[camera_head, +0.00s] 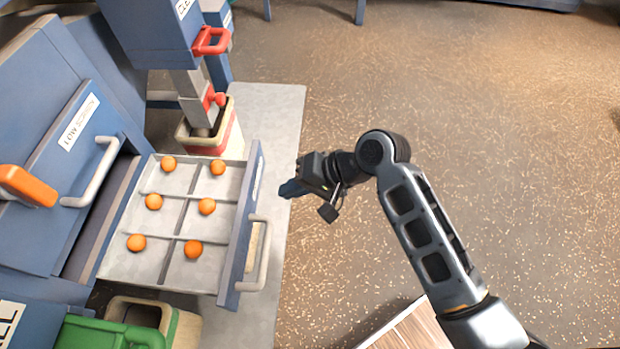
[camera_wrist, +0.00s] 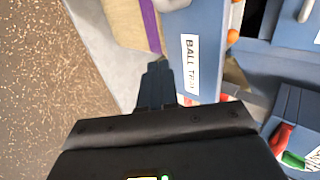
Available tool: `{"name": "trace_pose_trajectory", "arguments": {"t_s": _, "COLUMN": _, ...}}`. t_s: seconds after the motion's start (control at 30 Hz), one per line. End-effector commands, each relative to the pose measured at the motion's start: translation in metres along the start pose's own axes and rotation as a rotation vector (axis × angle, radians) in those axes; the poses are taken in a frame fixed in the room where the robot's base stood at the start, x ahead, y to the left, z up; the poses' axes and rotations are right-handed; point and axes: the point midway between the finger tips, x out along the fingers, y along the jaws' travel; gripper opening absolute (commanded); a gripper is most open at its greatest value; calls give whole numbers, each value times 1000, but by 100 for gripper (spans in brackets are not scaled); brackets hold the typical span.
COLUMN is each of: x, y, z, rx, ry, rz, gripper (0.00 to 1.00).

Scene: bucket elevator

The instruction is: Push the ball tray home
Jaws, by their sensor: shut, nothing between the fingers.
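The ball tray (camera_head: 172,262) is a pulled-out drawer with a light grey divided bed, several orange balls (camera_head: 207,206) in its compartments, and a blue front panel with a grey handle (camera_head: 259,255). In the wrist view the fingers (camera_wrist: 157,85) lie beside the panel; contact cannot be told.
A blue machine housing (camera_head: 50,150) with an orange handle (camera_head: 28,186) stands left of the tray. A red-striped bin (camera_head: 232,135) is behind it, and a green-handled part (camera_head: 105,333) is in front. Open floor (camera_head: 450,100) lies right of the grey ledge (camera_head: 280,110).

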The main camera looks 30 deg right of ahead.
Motion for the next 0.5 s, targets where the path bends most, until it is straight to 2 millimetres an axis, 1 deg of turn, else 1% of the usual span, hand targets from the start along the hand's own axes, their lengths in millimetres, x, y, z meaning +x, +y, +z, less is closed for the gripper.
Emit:
{"name": "trace_pose_trajectory", "arguments": {"t_s": 0.03, "x": 11, "y": 0, "z": 1, "rx": -1, "ry": -3, "rz": 1, "gripper": 0}}
{"name": "trace_pose_trajectory", "arguments": {"t_s": 0.2, "x": 27, "y": -18, "z": 0, "rx": -3, "ry": -1, "rz": -1, "gripper": 0}}
{"name": "trace_pose_trajectory", "arguments": {"t_s": 0.33, "x": 36, "y": -24, "z": 0, "rx": -1, "ry": -1, "rz": 1, "gripper": 0}}
{"name": "trace_pose_trajectory", "arguments": {"t_s": 0.5, "x": 39, "y": -28, "z": 0, "rx": -1, "ry": 0, "rz": 0, "gripper": 0}}
